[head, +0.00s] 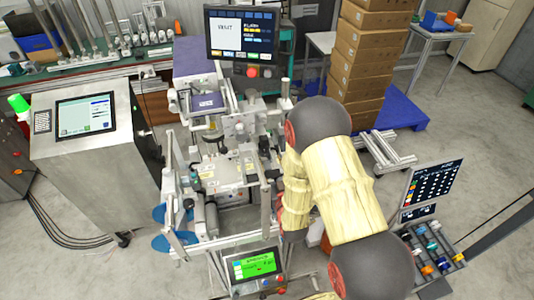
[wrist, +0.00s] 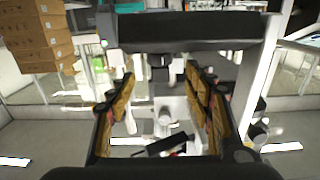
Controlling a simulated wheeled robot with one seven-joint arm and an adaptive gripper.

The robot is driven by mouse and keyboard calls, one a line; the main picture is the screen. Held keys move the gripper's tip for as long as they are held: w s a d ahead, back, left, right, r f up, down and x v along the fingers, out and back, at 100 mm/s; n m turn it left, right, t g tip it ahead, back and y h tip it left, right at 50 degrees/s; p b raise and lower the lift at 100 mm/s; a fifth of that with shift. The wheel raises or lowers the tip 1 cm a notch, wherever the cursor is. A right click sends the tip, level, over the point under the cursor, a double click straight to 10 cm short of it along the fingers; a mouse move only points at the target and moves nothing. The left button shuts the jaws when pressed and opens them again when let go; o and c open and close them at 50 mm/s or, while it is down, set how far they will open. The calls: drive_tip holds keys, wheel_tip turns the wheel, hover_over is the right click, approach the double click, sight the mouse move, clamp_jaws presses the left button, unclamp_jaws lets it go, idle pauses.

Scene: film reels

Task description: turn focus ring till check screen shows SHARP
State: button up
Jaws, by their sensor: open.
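My gripper (wrist: 158,88) is open in the wrist view, its two brown-padded fingers apart with nothing between them. Beyond the fingers are blurred pale and dark machine parts; I cannot pick out a focus ring there. In the head view my arm covers the right side of the machine (head: 225,172), and the gripper is hidden. A dark monitor (head: 241,35) stands above the machine with a white panel whose short word I cannot read surely. A small green-lit screen (head: 254,264) sits at the machine's front. I cannot tell which one is the check screen.
A steel cabinet with a screen (head: 86,115) stands left of the machine. Stacked cardboard boxes (head: 370,55) stand on a blue pallet (head: 405,110) behind my arm. A rack of coloured small items (head: 435,250) with a display (head: 433,184) is at right.

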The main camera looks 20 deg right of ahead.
drive_tip(key=shift+s, duration=2.35)
